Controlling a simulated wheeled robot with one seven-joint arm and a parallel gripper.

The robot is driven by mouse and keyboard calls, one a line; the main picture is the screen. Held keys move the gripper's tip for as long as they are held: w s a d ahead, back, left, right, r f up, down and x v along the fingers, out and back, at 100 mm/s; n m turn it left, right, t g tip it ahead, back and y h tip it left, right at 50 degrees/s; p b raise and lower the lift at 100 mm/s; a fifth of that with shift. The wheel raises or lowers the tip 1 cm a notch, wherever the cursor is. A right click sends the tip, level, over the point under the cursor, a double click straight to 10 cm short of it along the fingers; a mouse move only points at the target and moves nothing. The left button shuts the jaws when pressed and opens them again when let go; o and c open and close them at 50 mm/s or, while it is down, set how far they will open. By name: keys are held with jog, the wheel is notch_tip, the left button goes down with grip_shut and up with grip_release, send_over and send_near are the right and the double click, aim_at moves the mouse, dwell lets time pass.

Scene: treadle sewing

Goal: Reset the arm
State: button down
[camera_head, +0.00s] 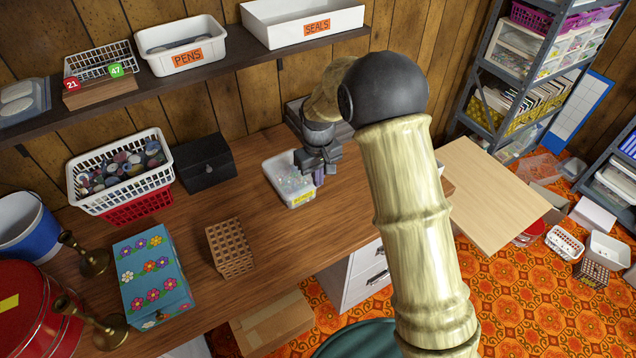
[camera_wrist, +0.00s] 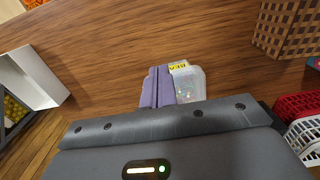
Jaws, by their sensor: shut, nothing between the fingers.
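My arm reaches across the middle of the head view, and my gripper (camera_head: 319,178) points down over the brown wooden table (camera_head: 300,230). Its purple fingers (camera_wrist: 157,88) also show in the wrist view, pressed together with nothing between them. A clear plastic tub (camera_head: 284,176) with a yellow label stands on the table just left of the gripper in the head view. In the wrist view the tub (camera_wrist: 188,86) appears right beside the fingers, partly hidden by the gripper body. I cannot tell whether the fingers touch it.
A black box (camera_head: 206,163), a white basket of lids (camera_head: 120,175), a woven basket (camera_head: 231,249) and a flowered blue box (camera_head: 151,275) stand left on the table. A shelf (camera_head: 130,85) with bins runs above. The table's middle front is clear.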

dwell(0.4)
jog(key=s+d+r+m+t+p, duration=0.1)
jog(key=s+d+r+m, duration=0.1)
jog(key=s+d+r, duration=0.3)
jog(key=s+d+r+m, duration=0.1)
jog(key=s+d+r, duration=0.15)
jog(key=d, duration=0.45)
jog(key=s+d+r+m+t+p, duration=0.1)
jog(key=s+d+r+m, duration=0.2)
jog(key=s+d, duration=0.5)
jog(key=s+m, duration=0.1)
jog(key=s, duration=0.3)
jog(key=shift+s+d+r+t, duration=0.3)
jog(key=shift+s+d, duration=0.05)
